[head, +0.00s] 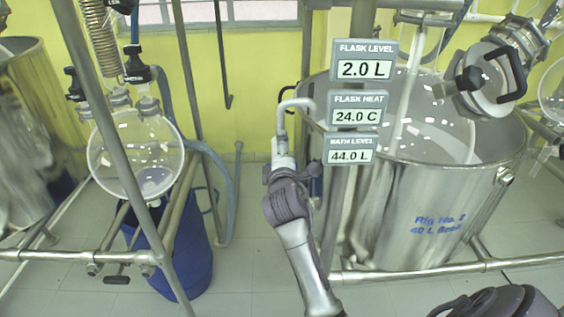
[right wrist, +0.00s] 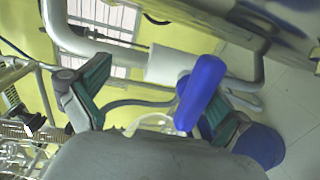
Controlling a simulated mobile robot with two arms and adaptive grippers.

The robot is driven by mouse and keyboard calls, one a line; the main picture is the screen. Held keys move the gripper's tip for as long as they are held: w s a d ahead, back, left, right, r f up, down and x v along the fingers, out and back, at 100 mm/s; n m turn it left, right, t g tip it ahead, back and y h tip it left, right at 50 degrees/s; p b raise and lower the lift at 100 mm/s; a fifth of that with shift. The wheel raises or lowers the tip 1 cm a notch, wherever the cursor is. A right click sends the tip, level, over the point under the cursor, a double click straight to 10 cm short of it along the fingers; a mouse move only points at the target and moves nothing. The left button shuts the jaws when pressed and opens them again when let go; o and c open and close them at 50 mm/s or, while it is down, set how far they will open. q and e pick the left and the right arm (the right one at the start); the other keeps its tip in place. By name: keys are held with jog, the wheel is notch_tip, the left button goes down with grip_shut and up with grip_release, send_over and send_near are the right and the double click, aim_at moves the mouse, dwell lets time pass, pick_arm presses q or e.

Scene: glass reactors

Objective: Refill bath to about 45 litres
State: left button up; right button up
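The bath is the large steel vessel (head: 420,205) at the right of the head view. Its bath level sign (head: 350,150) reads 44.0 L. A bent metal spout (head: 296,104) reaches the bath's rim, with a white pipe section (head: 283,156) below it. The white section (right wrist: 168,64) also shows in the right wrist view. My right gripper (right wrist: 148,76) is open there. A blue lever (right wrist: 202,92) lies between its fingers, close to the right finger; contact cannot be told. In the head view my right gripper (head: 287,172) is at the pipe, with the lever hidden. My left gripper is out of view.
Other signs read flask level (head: 363,60) 2.0 L and flask heat (head: 356,108) 24.0 C. A round glass flask (head: 135,155) hangs in a metal frame at left above a blue bin (head: 185,265). A steel post stands just right of my right gripper.

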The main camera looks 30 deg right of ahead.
jog(key=shift+t+h, duration=0.3)
jog(key=shift+t, duration=0.3)
jog(key=r, duration=0.6)
jog(key=shift+s+a+r, duration=0.1)
jog(key=shift+s+r, duration=0.2)
jog(key=shift+s, duration=0.05)
jog(key=shift+g+y, duration=0.4)
jog(key=shift+g, duration=0.3)
jog(key=f, duration=0.3)
jog(key=w+f, duration=0.1)
jog(key=f, duration=0.1)
jog(key=shift+f, duration=0.2)
jog(key=shift+s+a+r, duration=0.2)
jog(key=shift+s+a, duration=0.1)
jog(key=shift+s, duration=0.15)
jog(key=c, duration=0.4)
jog(key=shift+s+a+f+p, duration=0.15)
jog(key=shift+s+f+p, duration=0.1)
jog(key=shift+p, duration=0.25)
jog(key=shift+c, duration=0.3)
jog(key=shift+s+a, duration=0.15)
jog(key=shift+s, duration=0.15)
jog(key=f+p+v, duration=0.2)
jog(key=v, duration=1.2)
jog(key=shift+s+a, duration=0.15)
jog(key=shift+s, duration=0.3)
